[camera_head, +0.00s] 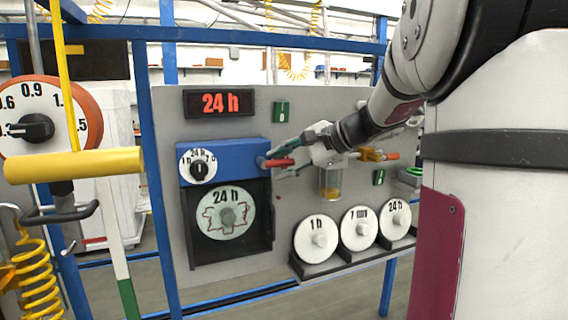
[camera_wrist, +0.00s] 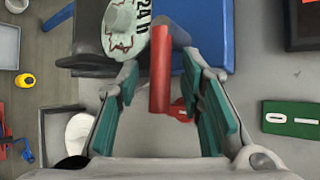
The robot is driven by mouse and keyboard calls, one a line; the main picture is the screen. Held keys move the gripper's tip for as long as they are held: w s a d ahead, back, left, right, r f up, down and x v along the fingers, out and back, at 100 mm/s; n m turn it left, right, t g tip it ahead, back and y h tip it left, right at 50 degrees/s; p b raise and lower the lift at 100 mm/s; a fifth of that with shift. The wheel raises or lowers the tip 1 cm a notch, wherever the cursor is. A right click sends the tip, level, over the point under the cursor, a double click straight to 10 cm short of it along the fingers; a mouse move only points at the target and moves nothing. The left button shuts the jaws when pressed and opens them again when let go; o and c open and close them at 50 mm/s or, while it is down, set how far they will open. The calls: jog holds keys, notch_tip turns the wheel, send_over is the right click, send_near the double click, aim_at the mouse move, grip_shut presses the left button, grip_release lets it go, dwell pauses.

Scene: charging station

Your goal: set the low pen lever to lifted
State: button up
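A red lever (camera_head: 279,162), the likely pen lever, sticks out from the right side of the blue recorder housing (camera_head: 222,158), above the round 24 h chart (camera_head: 222,212). In the wrist view the red lever (camera_wrist: 160,68) lies between the two teal finger pads of my gripper (camera_wrist: 160,82), with a visible gap on each side. My gripper (camera_head: 298,158) is open at the lever in the head view. A second, smaller red part (camera_wrist: 181,110) shows beside the lever, partly hidden by the right finger. The lever's exact setting is hard to tell.
A dial knob (camera_head: 199,169) sits left on the blue housing. A red 24 h display (camera_head: 219,102) and green switch (camera_head: 281,112) are above. Spare discs (camera_head: 318,240) stand on a shelf at lower right.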

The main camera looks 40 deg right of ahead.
jog(key=v, duration=1.2)
dwell(0.4)
jog(key=s+a+f+n+g, duration=0.2)
jog(key=a+f+n+g, duration=0.15)
jog(key=a, duration=0.55)
jog(key=s+a+f+n+g, duration=0.2)
jog(key=a+f+n, duration=0.15)
jog(key=a, duration=0.65)
jog(key=s+a+f+n+h, duration=0.4)
jog(key=s+a+f+n, duration=0.3)
jog(key=s+f+n, duration=0.2)
jog(key=shift+s+f+n+h, duration=0.25)
jog(key=shift+s+n+h, duration=0.05)
jog(key=shift+s+n, duration=0.45)
